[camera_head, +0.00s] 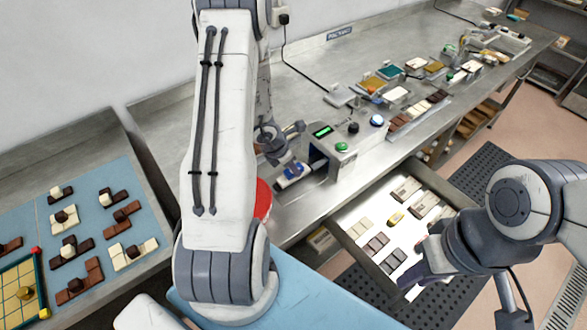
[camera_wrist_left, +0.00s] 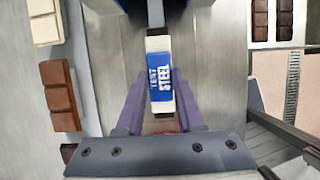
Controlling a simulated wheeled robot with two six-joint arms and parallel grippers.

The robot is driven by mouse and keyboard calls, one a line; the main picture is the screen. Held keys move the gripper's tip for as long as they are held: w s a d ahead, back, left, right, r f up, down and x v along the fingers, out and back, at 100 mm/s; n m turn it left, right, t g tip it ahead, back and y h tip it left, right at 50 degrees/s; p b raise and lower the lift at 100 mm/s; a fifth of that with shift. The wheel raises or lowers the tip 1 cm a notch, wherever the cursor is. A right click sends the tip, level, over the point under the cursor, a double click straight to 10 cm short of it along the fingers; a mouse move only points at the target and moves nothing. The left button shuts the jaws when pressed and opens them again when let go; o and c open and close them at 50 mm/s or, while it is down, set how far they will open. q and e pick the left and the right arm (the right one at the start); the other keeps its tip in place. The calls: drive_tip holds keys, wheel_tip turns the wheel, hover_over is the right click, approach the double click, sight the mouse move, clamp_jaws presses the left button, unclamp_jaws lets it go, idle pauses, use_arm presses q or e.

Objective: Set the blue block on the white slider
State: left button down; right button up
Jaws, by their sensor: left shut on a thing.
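The blue block (camera_wrist_left: 161,78), labelled "TEST STEEL" with pale ends, is between the two purple fingers of my left gripper (camera_wrist_left: 160,102) in the left wrist view. In the head view my left gripper (camera_head: 289,168) is shut on the blue block (camera_head: 291,175), just left of the grey machine's opening. I cannot make out the white slider apart from the block and grey surfaces there. Whether the block touches anything below is hidden. My right gripper (camera_head: 412,283) is over the right side near the open drawer; its fingers are too unclear to judge.
The grey machine (camera_head: 340,157) has a green display and buttons. An open drawer (camera_head: 355,247) holds several chocolate pieces. A red round container (camera_head: 262,200) is partly behind my left arm. A blue mat (camera_head: 90,215) with several chocolate pieces lies at the left.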

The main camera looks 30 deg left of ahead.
use_arm(q)
drive_tip(key=shift+f+b, duration=0.1)
drive_tip(key=shift+b, duration=0.2)
idle(0.5)
drive_tip(key=shift+c, duration=2.3)
unclamp_jaws()
drive_tip(key=p+v, duration=0.3)
drive_tip(key=v, duration=0.7)
drive_tip(key=shift+r+p, duration=0.2)
drive_tip(key=shift+p, duration=0.15)
